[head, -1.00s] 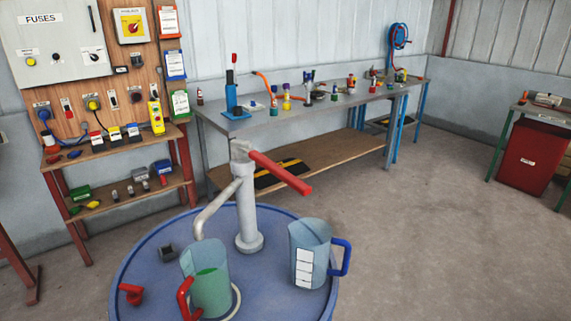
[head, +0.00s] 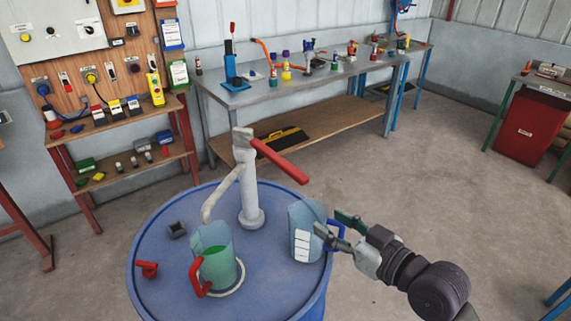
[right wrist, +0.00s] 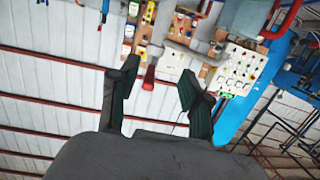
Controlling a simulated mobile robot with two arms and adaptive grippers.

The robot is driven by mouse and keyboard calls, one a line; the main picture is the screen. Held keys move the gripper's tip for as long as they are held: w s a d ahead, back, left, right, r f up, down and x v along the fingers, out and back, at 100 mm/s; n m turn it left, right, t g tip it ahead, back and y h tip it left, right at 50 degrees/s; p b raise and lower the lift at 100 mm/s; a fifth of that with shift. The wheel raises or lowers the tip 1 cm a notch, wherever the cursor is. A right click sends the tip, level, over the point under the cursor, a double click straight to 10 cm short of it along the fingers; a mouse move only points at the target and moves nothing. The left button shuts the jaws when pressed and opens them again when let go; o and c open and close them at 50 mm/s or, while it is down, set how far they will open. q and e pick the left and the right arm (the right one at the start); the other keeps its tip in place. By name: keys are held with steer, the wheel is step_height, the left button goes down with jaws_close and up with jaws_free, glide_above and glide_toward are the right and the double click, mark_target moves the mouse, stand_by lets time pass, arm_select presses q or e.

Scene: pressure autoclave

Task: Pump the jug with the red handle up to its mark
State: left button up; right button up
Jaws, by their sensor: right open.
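The clear jug with the red handle (head: 215,270) stands upright on the blue drum top, under the pump's spout. It holds green liquid; I cannot make out its mark. The grey hand pump (head: 249,190) stands upright on the drum, and its red lever (head: 280,162) slopes down to the right. A second jug, with a blue handle (head: 302,236) and white label squares, stands to the right. My right gripper (head: 333,228) is open beside this second jug, overlapping its blue handle in the picture; contact is unclear. Its spread, empty fingers also show in the right wrist view (right wrist: 158,85). My left gripper is out of view.
A small dark block (head: 177,230) and a red fitting (head: 147,269) lie on the blue drum (head: 165,292). A long grey bench (head: 290,90) with tools stands behind, and a wooden shelf (head: 125,175) stands at the left. The floor to the right is open.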

steer(key=y, duration=0.1)
glide_toward(290, 166)
step_height(290, 166, down, 2)
steer(key=s+d, duration=0.1)
steer(key=s, duration=0.1)
steer(key=t, duration=0.1)
steer(key=shift+n+y, duration=0.3)
steer(key=p+x, duration=0.4)
steer(key=x, duration=0.8)
steer(key=shift+w+d+r, duration=0.1)
steer(key=shift+w+r, duration=0.05)
steer(key=shift+w+a, duration=0.45)
steer(key=shift+w, duration=0.05)
jaws_close()
